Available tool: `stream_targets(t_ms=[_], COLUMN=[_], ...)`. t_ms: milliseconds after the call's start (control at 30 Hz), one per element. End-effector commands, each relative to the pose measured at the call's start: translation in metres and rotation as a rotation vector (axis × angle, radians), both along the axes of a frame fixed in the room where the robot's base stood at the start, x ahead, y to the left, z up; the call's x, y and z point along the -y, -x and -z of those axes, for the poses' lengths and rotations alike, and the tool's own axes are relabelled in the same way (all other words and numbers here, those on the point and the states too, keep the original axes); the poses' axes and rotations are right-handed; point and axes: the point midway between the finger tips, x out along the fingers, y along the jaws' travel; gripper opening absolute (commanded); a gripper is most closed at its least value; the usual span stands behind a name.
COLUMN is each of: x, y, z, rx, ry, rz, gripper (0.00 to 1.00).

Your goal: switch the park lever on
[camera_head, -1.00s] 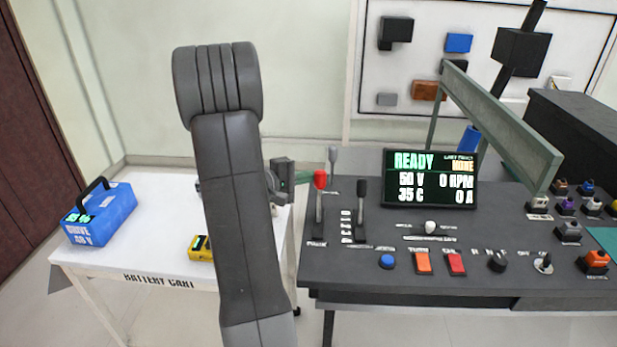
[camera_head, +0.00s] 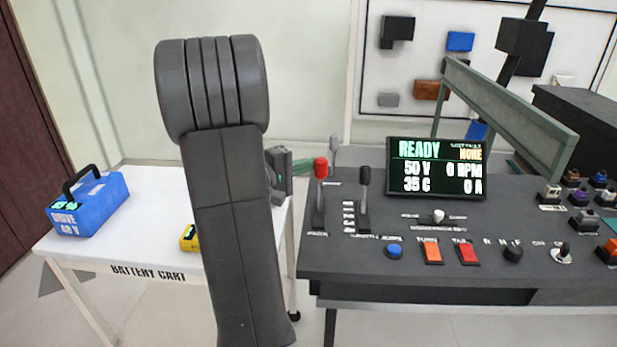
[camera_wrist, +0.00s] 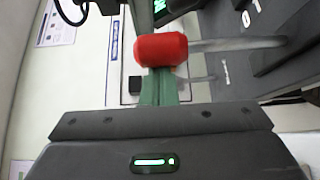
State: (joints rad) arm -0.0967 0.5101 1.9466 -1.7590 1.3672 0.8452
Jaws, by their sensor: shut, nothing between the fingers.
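The lever shaft runs right from the knob there.
A black-knobbed lever (camera_head: 364,185) stands close right of the park lever, and a grey-knobbed one (camera_head: 334,150) behind. The display (camera_head: 434,168) reads READY. A blue battery (camera_head: 90,203) sits on the white battery cart (camera_head: 150,258) at left. Buttons and switches line the console front.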

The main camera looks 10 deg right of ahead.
Motion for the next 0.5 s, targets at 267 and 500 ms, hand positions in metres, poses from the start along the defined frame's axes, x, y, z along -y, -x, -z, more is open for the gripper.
stream_targets(t_ms=[267,500], x=[-0.005,-0.008], y=[0.017,0.031], z=[0.008,0.006], rx=[0.132,0.235], ry=[0.036,0.066], rz=[-0.001,0.001], gripper=[0.0,0.0])
